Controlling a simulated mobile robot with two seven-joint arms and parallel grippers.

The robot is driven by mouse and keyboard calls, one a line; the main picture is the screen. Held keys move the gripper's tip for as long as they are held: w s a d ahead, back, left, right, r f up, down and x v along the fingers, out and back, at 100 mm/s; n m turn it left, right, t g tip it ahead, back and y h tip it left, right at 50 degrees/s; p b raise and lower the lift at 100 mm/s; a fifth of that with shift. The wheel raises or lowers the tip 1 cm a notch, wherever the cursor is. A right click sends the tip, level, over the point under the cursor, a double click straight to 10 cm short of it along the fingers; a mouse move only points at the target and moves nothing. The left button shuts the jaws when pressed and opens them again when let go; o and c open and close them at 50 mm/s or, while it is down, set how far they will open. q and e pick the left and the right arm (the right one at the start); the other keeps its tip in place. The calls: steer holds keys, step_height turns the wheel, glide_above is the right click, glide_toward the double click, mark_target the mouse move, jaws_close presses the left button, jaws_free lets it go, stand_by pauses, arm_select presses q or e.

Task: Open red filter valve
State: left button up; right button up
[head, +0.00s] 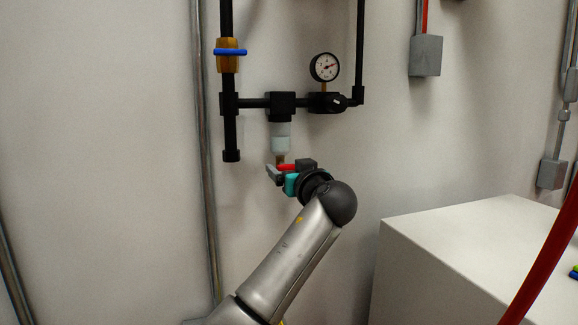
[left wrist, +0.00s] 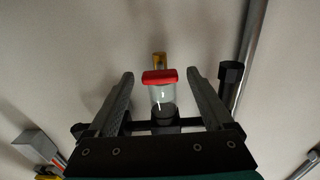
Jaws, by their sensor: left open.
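The red filter valve handle (head: 287,167) is at the bottom of the clear filter bowl (head: 281,137), which hangs under a black filter head (head: 281,106) on the wall piping. In the left wrist view the red handle (left wrist: 160,77) lies crosswise below a brass end (left wrist: 159,60). My left gripper (head: 286,170) is at the handle in the head view. In the left wrist view its open fingers (left wrist: 160,88) stand on either side of the handle and bowl, with a visible gap on each side. My right gripper is not in view.
A brass valve with a blue handle (head: 230,52) sits on the left pipe. A pressure gauge (head: 325,67) and black regulator (head: 323,103) are right of the filter. A black capped pipe (head: 231,145) hangs left. A white box (head: 470,245) stands at lower right.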

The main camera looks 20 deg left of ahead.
arm_select(q)
jaws_close()
stand_by(0.8)
